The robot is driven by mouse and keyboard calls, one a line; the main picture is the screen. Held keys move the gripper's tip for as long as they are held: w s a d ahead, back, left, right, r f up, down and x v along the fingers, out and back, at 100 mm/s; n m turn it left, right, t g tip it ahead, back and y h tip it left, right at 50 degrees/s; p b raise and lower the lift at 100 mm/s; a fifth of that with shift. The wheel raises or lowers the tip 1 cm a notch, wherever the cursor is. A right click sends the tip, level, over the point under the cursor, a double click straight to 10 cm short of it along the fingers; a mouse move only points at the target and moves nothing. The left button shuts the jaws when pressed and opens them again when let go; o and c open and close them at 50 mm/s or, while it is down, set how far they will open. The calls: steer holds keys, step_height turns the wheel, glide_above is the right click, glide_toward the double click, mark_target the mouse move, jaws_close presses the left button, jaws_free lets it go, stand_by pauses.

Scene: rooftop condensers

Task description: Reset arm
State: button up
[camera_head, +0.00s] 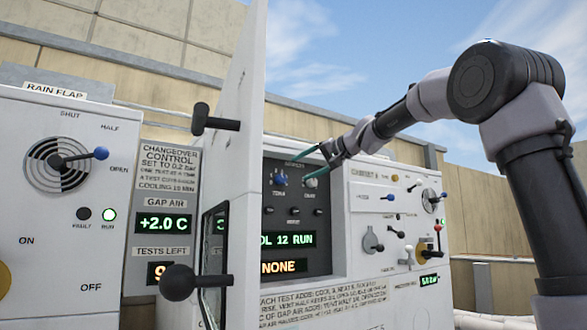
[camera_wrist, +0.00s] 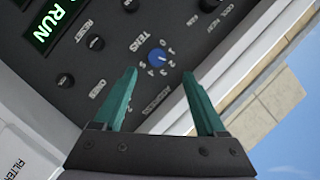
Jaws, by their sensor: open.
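My gripper (camera_head: 318,160) is raised in front of the dark control panel (camera_head: 291,222) of the middle cabinet. In the wrist view the two green fingers of my gripper (camera_wrist: 160,95) are spread apart with nothing between them. A blue knob (camera_wrist: 158,55) with numbers around it, labelled TENS, shows beyond the fingertips; it also shows in the head view (camera_head: 280,180). The fingers look apart from the knob, though the exact gap is hard to tell. My arm reaches in from the right.
An open white cabinet door (camera_head: 247,130) with black handles stands edge-on left of the panel. The left cabinet has a vent dial with a blue-tipped lever (camera_head: 101,153). The right cabinet carries several knobs and a red-tipped lever (camera_head: 438,227). Open sky lies above.

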steer(key=shift+v, duration=1)
steer(key=s+d+f+m+h, duration=0.1)
steer(key=s+d+f+h, duration=0.2)
steer(key=s+d+f, duration=0.4)
steer(key=s+d+f+m+g+h, duration=0.1)
steer(key=s+d+f+h, duration=0.2)
steer(key=s+d+f, duration=0.4)
steer(key=s+d+f+m+g+h, duration=0.1)
steer(key=s+d+f+h, duration=0.3)
steer(key=s+f, duration=1.2)
steer(key=d+f+m, duration=0.1)
steer(key=d, duration=0.2)
steer(key=shift+s+d+f, duration=0.2)
steer(key=shift+s, duration=0.05)
steer(key=shift+s+r, duration=0.45)
steer(key=shift+s, duration=0.2)
